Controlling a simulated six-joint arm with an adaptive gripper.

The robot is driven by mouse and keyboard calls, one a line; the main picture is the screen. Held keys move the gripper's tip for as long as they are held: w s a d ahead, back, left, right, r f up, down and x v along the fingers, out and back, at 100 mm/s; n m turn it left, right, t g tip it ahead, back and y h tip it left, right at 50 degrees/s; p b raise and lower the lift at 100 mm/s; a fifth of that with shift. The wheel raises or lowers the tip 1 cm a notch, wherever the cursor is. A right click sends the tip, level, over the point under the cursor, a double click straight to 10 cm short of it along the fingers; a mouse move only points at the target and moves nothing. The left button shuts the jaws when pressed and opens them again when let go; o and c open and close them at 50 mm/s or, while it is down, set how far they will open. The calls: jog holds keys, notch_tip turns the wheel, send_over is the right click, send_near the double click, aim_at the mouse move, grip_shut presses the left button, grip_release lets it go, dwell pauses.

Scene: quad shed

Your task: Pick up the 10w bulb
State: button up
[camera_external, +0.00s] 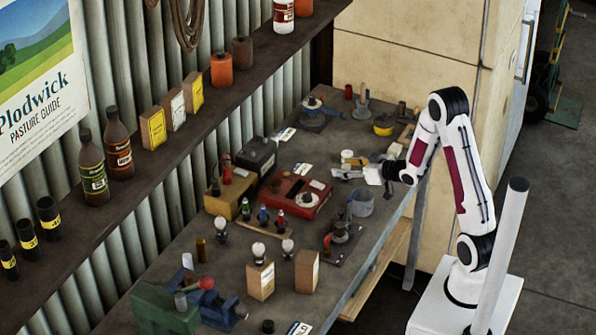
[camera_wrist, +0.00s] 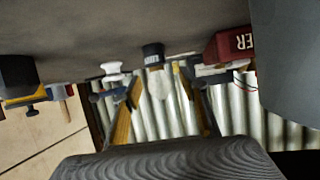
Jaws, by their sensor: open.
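Several bulbs with pale round globes stand on the workbench in the external view: one bulb (camera_external: 221,225) at the left, one bulb (camera_external: 287,246) near the front, and one bulb (camera_external: 259,251) at the top of a tan box. Their wattage markings are too small to read, so I cannot tell which is the 10w bulb. My gripper (camera_external: 358,173) is open, low over the right side of the bench, away from these bulbs toward the back right. No bulb can be made out with certainty in the wrist view.
Tan boxes (camera_external: 307,270) and a blue vise (camera_external: 222,312) stand at the front. In the inverted wrist view, a dark labelled jar (camera_wrist: 153,56) stands on the bench.

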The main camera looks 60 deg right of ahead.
aim_at(345, 163)
dwell(0.5)
jog(key=c, duration=1.2)
jog(key=shift+r, duration=0.15)
grip_shut()
jog(key=shift+r, duration=4.85)
